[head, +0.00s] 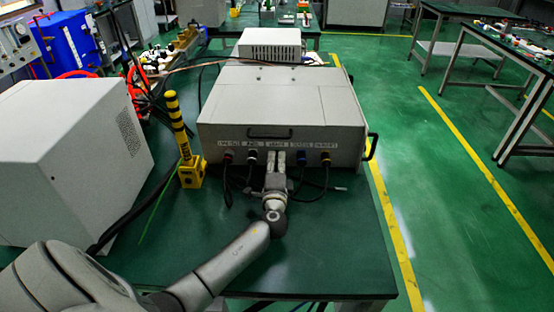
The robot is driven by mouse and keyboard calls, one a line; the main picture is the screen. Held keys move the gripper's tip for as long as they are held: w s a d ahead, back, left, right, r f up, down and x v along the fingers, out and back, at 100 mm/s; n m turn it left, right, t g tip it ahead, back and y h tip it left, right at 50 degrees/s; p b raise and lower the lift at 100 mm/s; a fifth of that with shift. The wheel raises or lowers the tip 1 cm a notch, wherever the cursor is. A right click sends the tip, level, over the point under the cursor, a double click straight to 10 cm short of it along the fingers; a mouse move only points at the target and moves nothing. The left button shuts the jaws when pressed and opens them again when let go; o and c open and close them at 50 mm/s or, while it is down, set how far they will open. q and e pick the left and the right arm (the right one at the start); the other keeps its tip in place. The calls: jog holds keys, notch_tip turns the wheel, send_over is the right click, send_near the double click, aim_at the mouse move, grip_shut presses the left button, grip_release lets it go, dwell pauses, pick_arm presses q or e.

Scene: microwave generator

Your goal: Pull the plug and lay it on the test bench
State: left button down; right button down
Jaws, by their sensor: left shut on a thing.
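The generator (282,105) is a light grey box with a row of labelled sockets low on its front face, standing on the dark green test bench (330,240). My left gripper (278,160) reaches in from the front and is shut at the middle of this row, against the front panel. The plug between its fingers is mostly hidden by them, and I cannot tell whether it is still seated in its socket. Other plugs with dark cables sit on both sides, such as a dark one (228,156) on the left and one on the right (325,157). My right gripper is not in view.
A yellow and black striped post (179,125) stands left of the generator. A large white box (70,160) fills the bench's left side. Dark cables hang beside my gripper. The bench's front right is bare, up to its right edge.

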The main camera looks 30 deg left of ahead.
aim_at(276, 166)
pick_arm(q)
jog(key=shift+s+d, duration=0.1)
jog(key=shift+s, duration=0.05)
jog(key=shift+v, duration=0.85)
jog(key=shift+p+v, duration=0.35)
jog(key=shift+v, duration=1.4)
jog(key=shift+s, duration=0.2)
